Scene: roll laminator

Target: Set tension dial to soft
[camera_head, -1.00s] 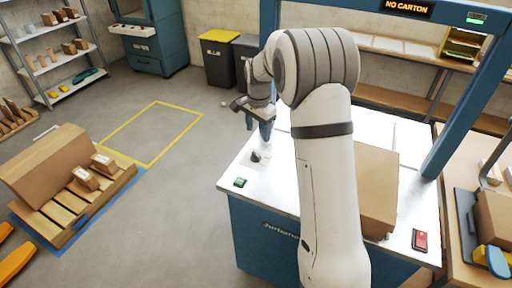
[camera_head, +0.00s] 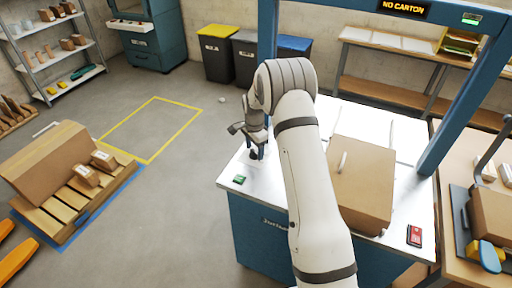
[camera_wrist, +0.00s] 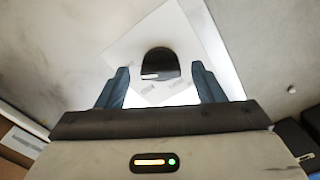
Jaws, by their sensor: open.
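The tension dial is a dark, round-topped knob (camera_wrist: 160,63) with a pale mark near its lower edge. It sits on a white plate (camera_wrist: 130,45) with small printed labels too blurred to read. My gripper (camera_wrist: 160,72) is open, with one blue finger on each side of the dial in the wrist view and visible gaps between. In the head view my gripper (camera_head: 260,148) points down at the left end of the white machine top. The dial (camera_head: 253,155) shows only partly there, beside the fingers. I cannot tell whether the fingertips reach down to its height.
A green button (camera_head: 239,180) is near the machine top's front left corner. A large carton (camera_head: 362,185) stands on the top right of my arm, and a red switch (camera_head: 415,236) is at the right. A blue frame (camera_head: 460,95) with a "NO CARTON" sign (camera_head: 405,8) spans the machine.

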